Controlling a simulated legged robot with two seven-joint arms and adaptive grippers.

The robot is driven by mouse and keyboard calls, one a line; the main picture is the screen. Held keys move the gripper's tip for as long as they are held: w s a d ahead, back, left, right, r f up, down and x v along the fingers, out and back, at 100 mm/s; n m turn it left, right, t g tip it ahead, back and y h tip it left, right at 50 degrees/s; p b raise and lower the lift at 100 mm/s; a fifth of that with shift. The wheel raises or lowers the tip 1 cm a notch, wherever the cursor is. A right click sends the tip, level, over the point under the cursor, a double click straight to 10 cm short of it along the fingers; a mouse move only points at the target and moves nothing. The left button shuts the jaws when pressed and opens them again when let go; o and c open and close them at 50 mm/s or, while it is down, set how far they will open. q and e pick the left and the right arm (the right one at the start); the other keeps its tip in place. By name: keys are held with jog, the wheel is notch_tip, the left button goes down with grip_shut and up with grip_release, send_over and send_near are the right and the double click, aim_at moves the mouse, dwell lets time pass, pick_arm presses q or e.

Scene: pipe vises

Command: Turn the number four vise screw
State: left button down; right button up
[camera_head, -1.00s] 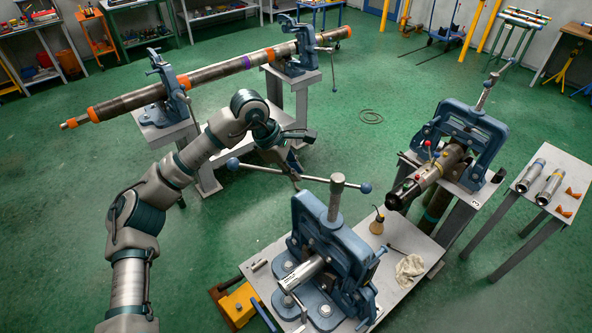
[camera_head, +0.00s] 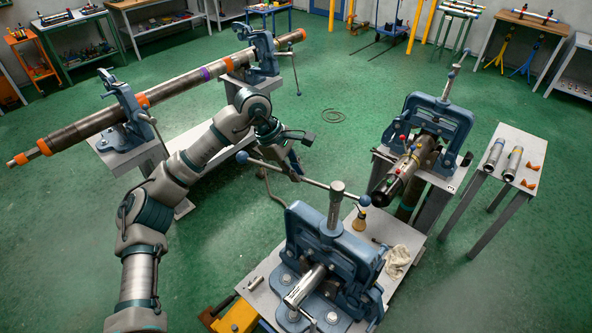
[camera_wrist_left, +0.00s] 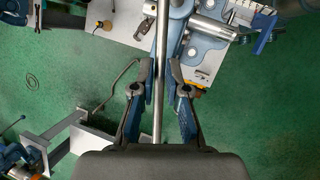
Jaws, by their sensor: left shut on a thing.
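A blue vise (camera_head: 332,245) stands on the near bench with an upright grey screw (camera_head: 336,205) on top. A long handle bar (camera_head: 325,185) with blue ball ends crosses the screw. My left gripper (camera_head: 296,174) is shut on the bar's left half, between the screw and the left ball (camera_head: 242,157). In the left wrist view, the bar (camera_wrist_left: 164,45) runs between the two fingers of the left gripper (camera_wrist_left: 163,80). A short shiny pipe (camera_head: 305,287) sits in this vise. I cannot read a number on it. My right gripper is not in view.
Another blue vise (camera_head: 437,120) with a dark pipe (camera_head: 403,172) stands at right. A brush (camera_head: 360,220) and a rag (camera_head: 398,260) lie on the near bench. A long pipe (camera_head: 180,90) in two vises lies behind my left arm.

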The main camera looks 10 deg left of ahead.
pick_arm(q)
jog(key=c, duration=1.2)
grip_release()
jog(key=shift+d, duration=0.1)
jog(key=v, duration=1.2)
jog(key=shift+w, duration=0.1)
